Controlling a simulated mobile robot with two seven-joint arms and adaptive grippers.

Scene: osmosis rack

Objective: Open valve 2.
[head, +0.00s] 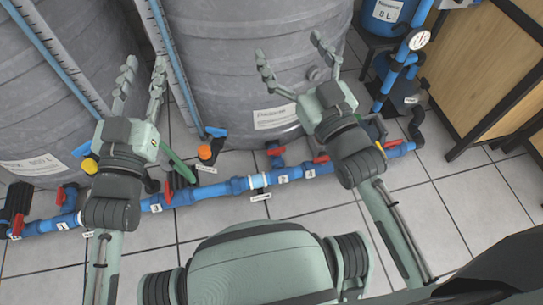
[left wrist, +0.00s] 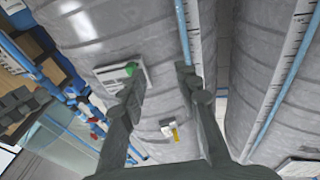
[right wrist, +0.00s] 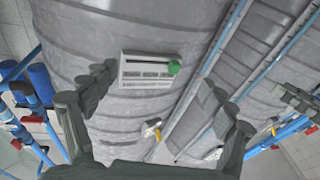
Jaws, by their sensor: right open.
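A blue pipe (head: 210,190) runs low along the floor with red-handled valves and small number tags. My right gripper (head: 292,52) is open and empty, raised in front of the right tank, above and right of that handle.
Two large grey tanks (head: 225,60) stand behind the pipe. Other red handles (head: 321,158) and orange and yellow knobs (head: 205,152) sit close by. The tiled floor in front is clear.

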